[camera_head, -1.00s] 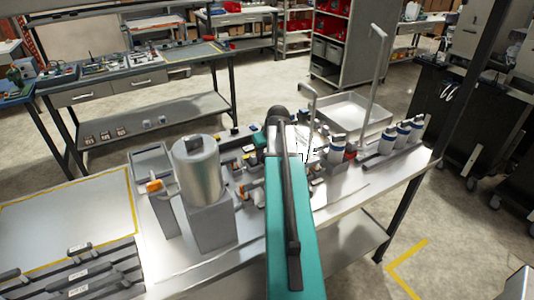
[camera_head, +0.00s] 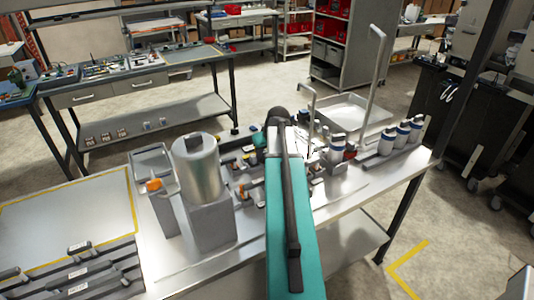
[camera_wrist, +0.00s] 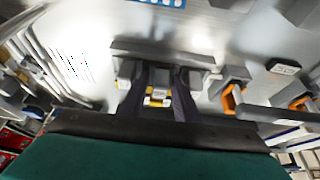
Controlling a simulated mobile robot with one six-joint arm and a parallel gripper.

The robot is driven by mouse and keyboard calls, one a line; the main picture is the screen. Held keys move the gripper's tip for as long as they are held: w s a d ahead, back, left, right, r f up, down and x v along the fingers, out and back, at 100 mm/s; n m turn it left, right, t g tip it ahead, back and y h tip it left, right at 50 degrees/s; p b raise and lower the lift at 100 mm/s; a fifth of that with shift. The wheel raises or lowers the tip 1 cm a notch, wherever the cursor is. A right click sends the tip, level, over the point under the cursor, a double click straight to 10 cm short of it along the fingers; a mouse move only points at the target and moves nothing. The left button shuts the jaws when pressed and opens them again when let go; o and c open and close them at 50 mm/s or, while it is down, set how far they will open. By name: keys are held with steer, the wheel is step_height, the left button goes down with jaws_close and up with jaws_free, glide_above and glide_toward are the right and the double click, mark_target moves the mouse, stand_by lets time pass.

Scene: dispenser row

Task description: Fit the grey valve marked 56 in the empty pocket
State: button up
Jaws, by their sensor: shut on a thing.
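In the wrist view my gripper (camera_wrist: 158,82) has its two dark fingers closed around a small grey part with yellow and white markings (camera_wrist: 157,98). Its marking is too small to read, so I cannot confirm the 56. A grey bar-like fixture (camera_wrist: 165,50) lies just beyond the fingertips; I cannot tell whether the held part touches it. In the head view my teal arm covers the gripper and the held part. The empty pocket cannot be made out in either view.
A steel tank (camera_head: 197,168) on a grey block stands left of my arm. An orange-capped dispenser (camera_head: 160,205) is beside it. White-and-blue bottles (camera_head: 403,135) stand to the right. Grey bars (camera_head: 75,272) lie front left. A shallow tray (camera_head: 350,112) sits behind.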

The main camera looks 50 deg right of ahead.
steer(key=f, duration=0.2)
steer(key=s+f, duration=0.1)
steer(key=shift+a+f, duration=0.15)
steer(key=shift+a, duration=0.25)
steer(key=o, duration=1.1)
steer(key=shift+w+r+p, duration=0.1)
steer(key=shift+r+p, duration=0.45)
steer(key=shift+r, duration=0.6)
steer(key=shift+o, duration=0.3)
steer(key=d+p+v, duration=0.1)
steer(key=p+v, duration=0.2)
steer(key=v, duration=0.3)
steer(key=shift+a+r, duration=0.2)
steer(key=shift+r+p, duration=0.55)
steer(key=shift+r, duration=0.6)
